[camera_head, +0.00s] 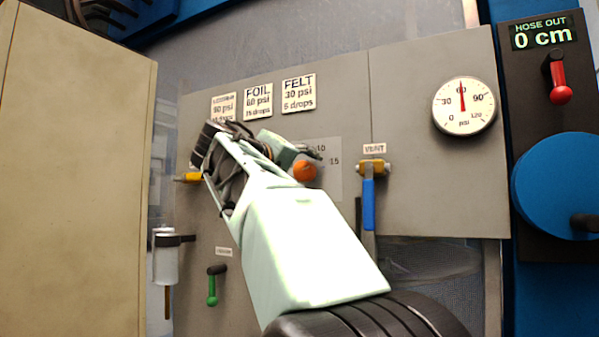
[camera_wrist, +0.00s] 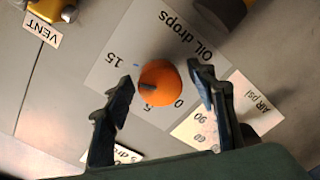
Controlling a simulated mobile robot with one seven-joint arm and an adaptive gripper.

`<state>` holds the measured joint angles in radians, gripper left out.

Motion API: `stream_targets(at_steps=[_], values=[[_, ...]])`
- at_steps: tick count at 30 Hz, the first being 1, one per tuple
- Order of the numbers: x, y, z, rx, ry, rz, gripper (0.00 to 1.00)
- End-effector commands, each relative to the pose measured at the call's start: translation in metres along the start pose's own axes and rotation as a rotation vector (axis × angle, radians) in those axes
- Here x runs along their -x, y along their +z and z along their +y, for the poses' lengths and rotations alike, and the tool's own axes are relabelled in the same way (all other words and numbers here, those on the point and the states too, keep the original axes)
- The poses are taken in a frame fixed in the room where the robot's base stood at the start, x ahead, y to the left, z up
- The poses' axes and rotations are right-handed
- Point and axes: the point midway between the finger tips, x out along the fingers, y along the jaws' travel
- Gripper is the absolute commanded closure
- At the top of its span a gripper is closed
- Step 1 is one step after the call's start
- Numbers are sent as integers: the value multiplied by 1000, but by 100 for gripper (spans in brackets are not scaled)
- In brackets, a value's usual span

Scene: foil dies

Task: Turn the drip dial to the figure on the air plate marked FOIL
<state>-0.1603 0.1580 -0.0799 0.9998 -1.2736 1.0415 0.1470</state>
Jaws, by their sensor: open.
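The drip dial (camera_wrist: 158,84) is an orange round knob on a pale card lettered OIL drops (camera_wrist: 108,75); 15 and 0 are readable beside it. A dark pointer mark on the knob points left in the wrist view. The dial also shows in the head view (camera_head: 304,171), partly behind my gripper. My gripper (camera_wrist: 160,76) is open, its fingertips on either side of the dial; I cannot tell if they touch it. The FOIL plate (camera_head: 258,99) reads 60 psi, with a lower line that looks like 15 drops.
A FELT plate (camera_head: 298,93) is beside FOIL. A blue-handled VENT valve (camera_head: 369,200) stands right of the dial. A pressure gauge (camera_head: 464,105) points near 60.

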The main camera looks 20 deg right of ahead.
Motion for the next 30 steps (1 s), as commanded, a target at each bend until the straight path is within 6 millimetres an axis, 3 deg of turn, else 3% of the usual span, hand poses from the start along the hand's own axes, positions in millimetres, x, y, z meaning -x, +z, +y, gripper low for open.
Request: stream_targets(at_steps=[7, 21, 30], values=[[10, -1, 0, 0, -1, 3, 48], [100, -1, 0, 0, -1, 3, 48], [120, 0, 0, 1, 0, 0, 48]])
